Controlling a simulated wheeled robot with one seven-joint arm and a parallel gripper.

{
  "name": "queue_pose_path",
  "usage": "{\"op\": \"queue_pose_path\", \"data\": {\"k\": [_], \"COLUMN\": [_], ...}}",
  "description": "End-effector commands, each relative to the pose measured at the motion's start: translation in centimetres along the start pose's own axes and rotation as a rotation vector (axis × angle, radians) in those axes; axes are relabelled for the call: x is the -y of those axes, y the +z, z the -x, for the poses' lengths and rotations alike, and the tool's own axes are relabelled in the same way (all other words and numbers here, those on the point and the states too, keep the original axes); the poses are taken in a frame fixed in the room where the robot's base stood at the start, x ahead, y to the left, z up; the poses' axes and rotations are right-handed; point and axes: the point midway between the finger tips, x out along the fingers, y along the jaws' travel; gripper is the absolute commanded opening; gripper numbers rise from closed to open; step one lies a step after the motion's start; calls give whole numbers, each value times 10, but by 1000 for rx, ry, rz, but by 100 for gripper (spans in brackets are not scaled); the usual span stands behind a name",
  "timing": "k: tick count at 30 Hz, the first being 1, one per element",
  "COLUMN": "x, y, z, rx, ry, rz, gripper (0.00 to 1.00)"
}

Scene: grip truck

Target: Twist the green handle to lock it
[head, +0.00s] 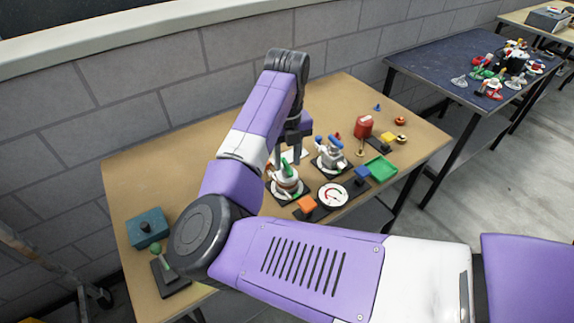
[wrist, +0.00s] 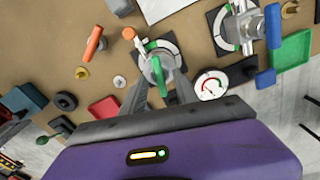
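The green handle (head: 286,167) sits on top of a grey valve (head: 286,180), which stands on a dark plate with a white dial ring near the middle of the table. In the wrist view the green handle (wrist: 158,71) is upright in the picture, with an orange-tipped lever (wrist: 129,34) beside the valve. My gripper (head: 291,159) is above the valve, pointing down. In the wrist view its two fingers (wrist: 160,88) are apart, one on each side of the green handle. I cannot tell whether either finger touches it.
A second valve with blue handles (head: 330,153) stands close on the right. A white gauge (head: 333,195), an orange block (head: 306,203), a green tray (head: 381,168) and a red can (head: 364,126) are nearby. A teal box (head: 147,228) stands at the far left.

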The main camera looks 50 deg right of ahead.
Motion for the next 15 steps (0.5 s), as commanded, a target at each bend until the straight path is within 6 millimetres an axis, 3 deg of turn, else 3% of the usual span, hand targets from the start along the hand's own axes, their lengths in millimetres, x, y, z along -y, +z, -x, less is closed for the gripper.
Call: {"op": "queue_pose_path", "data": {"k": [15], "x": [0], "y": [0], "z": [41], "rx": [0], "ry": [0], "rz": [0], "gripper": [36]}}
